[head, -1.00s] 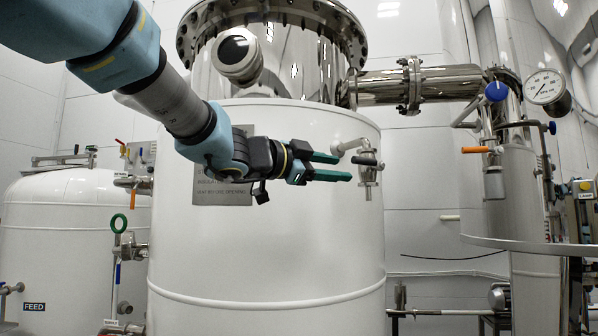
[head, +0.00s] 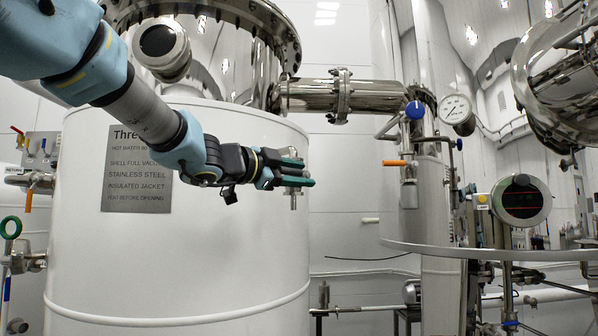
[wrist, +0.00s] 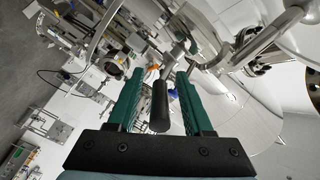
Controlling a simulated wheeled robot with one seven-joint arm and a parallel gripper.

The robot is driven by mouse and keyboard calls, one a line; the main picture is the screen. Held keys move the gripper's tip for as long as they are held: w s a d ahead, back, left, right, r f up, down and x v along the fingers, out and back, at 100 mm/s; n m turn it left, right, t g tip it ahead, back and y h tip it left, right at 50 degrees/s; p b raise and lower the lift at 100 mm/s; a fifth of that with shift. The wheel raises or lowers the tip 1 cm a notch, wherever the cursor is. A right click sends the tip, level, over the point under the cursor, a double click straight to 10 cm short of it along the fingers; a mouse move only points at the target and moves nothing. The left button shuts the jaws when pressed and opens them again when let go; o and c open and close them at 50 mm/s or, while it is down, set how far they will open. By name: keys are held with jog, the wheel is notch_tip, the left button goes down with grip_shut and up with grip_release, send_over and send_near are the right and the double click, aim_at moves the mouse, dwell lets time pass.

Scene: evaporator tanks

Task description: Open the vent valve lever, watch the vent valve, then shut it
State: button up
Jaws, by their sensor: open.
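The vent valve (head: 293,200) is a small metal fitting on the right side of the white tank, mostly hidden behind my gripper in the head view. In the wrist view its black lever grip (wrist: 160,107) stands between my two green fingers and points toward the camera. My gripper (head: 309,172) is open, one finger on each side of the grip. It also shows in the wrist view (wrist: 160,100), with gaps visible beside the grip. Whether a finger touches it, I cannot tell.
The white tank (head: 180,250) with its grey sign (head: 137,185) stands behind my arm. To the right are an orange-handled valve (head: 394,163), a blue knob (head: 415,110), a pressure gauge (head: 456,109) and a round dark display (head: 521,201). A steel pipe (head: 310,97) runs above.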

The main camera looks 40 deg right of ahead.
grip_shut()
dwell(0.4)
jog(key=shift+f, duration=0.3)
dwell(0.8)
